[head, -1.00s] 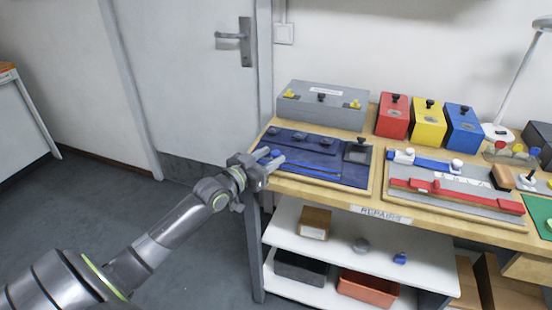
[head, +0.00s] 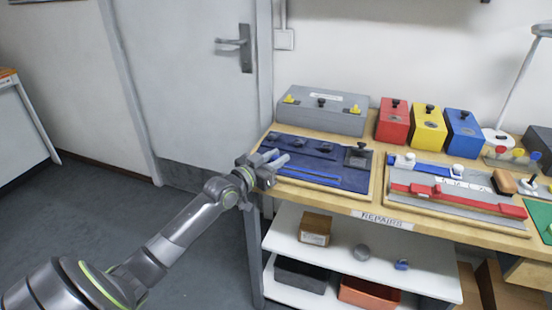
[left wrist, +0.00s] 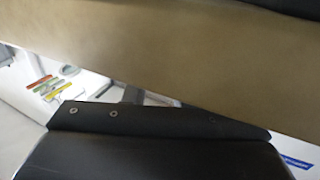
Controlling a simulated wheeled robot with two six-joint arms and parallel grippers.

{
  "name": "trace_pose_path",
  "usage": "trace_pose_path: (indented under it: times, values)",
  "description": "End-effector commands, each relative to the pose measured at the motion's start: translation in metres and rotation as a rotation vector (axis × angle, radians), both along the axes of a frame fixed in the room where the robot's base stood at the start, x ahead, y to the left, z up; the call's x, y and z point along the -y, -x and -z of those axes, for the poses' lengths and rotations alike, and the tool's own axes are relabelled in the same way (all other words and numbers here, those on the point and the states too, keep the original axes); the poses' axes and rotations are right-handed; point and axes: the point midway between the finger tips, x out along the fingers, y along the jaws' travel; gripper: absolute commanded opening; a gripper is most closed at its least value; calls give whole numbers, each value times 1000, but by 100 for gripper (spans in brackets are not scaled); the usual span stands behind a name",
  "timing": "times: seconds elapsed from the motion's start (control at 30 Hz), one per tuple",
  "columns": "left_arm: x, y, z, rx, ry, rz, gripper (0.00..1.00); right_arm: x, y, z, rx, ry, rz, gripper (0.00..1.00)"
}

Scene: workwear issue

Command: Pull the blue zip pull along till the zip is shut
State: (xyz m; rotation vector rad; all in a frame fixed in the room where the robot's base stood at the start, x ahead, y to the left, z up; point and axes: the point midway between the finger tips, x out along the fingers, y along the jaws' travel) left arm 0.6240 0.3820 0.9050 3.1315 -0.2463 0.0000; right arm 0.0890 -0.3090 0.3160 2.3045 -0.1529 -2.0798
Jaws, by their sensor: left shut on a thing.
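A dark blue fabric panel (head: 318,171) lies on its board at the left end of the bench. A bright blue zip line (head: 312,174) runs along it from near my left gripper towards the right. My left gripper (head: 275,162) is at the panel's left edge, at the left end of this line. It is shut on the blue zip pull (head: 270,154), of which only a small blue part shows by the fingers. The left wrist view shows dark and tan surfaces very close, and the pull cannot be made out there. My right gripper is out of view.
A grey case (head: 322,114) with yellow latches stands behind the panel. Red (head: 393,121), yellow (head: 429,128) and blue (head: 464,133) boxes stand to its right. A grey board with a red strip (head: 450,198) lies right of the panel. A shelf (head: 400,257) is below.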

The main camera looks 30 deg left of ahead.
Motion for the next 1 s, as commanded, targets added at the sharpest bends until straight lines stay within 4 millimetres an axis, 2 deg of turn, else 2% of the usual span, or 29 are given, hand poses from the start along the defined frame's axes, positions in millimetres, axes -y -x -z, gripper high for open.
trace_pose_path:
  times: [0.2,0.37,0.6,0.8,1.0]
  values:
    - [2,0,0,0,0,0,0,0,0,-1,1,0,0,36]
    - [16,-4,-2,0,4,1,0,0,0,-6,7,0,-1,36]
    - [64,-15,-3,0,10,2,0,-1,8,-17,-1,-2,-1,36]
    - [106,-25,-1,-2,8,2,0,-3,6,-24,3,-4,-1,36]
    - [137,-32,-1,-2,5,1,0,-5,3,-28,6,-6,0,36]
